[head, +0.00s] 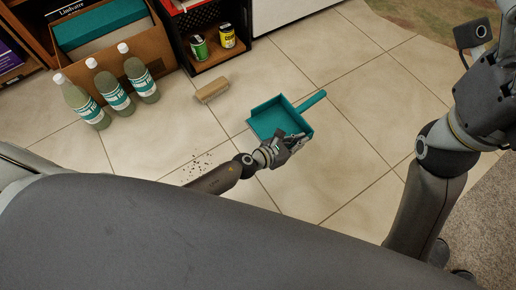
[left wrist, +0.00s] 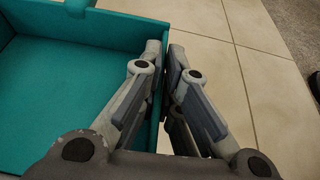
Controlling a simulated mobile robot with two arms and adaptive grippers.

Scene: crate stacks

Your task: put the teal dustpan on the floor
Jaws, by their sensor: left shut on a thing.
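The teal dustpan (head: 275,117) is in the middle of the head view, over the tiled floor, its handle pointing to the upper right. My left gripper (head: 294,140) is shut on the dustpan's near right side wall. In the left wrist view the dustpan (left wrist: 80,65) fills the left side, and the left gripper's fingers (left wrist: 167,80) pinch its wall between them. I cannot tell whether the dustpan touches the floor. My right arm shows at the right of the head view; its gripper's fingertips are not visible.
A wooden block or brush (head: 212,90) lies on the floor. Several bottles (head: 138,80) stand at the left by a cardboard box (head: 150,45). Two cans (head: 199,48) sit in a dark crate (head: 214,62). Dark crumbs (head: 198,166) are scattered on the floor. Tiles right of the dustpan are clear.

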